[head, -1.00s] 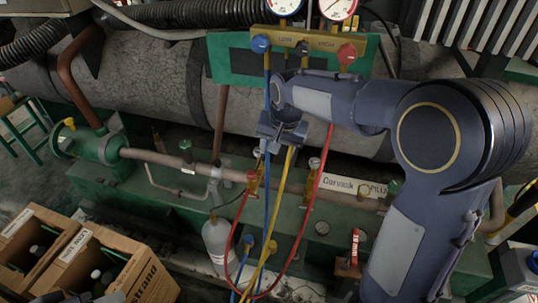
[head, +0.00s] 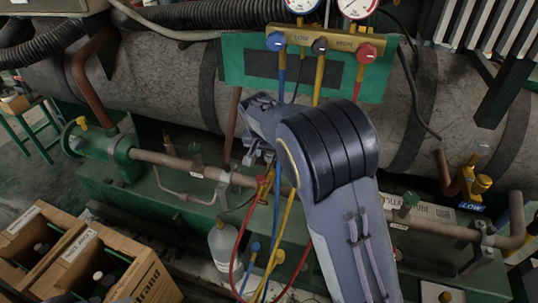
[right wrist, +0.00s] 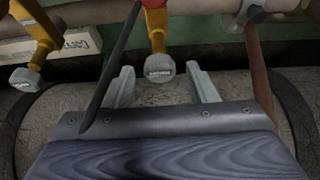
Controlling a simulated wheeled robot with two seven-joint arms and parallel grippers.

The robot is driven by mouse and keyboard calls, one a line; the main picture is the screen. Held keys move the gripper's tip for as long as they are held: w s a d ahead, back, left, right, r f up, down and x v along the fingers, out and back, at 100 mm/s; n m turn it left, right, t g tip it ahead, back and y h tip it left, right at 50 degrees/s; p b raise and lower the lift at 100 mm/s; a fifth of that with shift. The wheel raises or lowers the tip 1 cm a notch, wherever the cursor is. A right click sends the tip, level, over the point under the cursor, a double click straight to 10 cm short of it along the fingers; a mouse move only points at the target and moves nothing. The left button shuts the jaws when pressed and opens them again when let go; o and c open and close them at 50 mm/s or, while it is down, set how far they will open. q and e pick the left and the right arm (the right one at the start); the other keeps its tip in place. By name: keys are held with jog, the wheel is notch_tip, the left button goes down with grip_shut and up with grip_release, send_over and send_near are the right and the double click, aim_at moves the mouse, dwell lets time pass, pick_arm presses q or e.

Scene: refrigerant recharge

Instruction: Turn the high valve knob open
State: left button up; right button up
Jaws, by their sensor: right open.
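In the right wrist view a grey faceted knob (right wrist: 160,67) tops a yellow valve with a red part at its base. The fingers of my right gripper (right wrist: 164,88) stand open on either side of the knob, with gaps; it holds nothing. In the head view my right gripper (head: 252,150) is over the pipe, below the gauge manifold, and hides most of that valve. The manifold (head: 318,40) carries a red knob (head: 366,53) by the HIGH mark and a blue knob (head: 276,41) by LOW.
Red, yellow and blue hoses hang close to my right gripper; a yellow hose (head: 283,228) passes beside my arm. A second yellow valve with a grey knob (right wrist: 25,78) stands nearby. Cardboard boxes (head: 95,262) with bottles are at lower left, and a grey cylinder (head: 224,245) stands below.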

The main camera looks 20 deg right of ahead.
jog(key=c, duration=1)
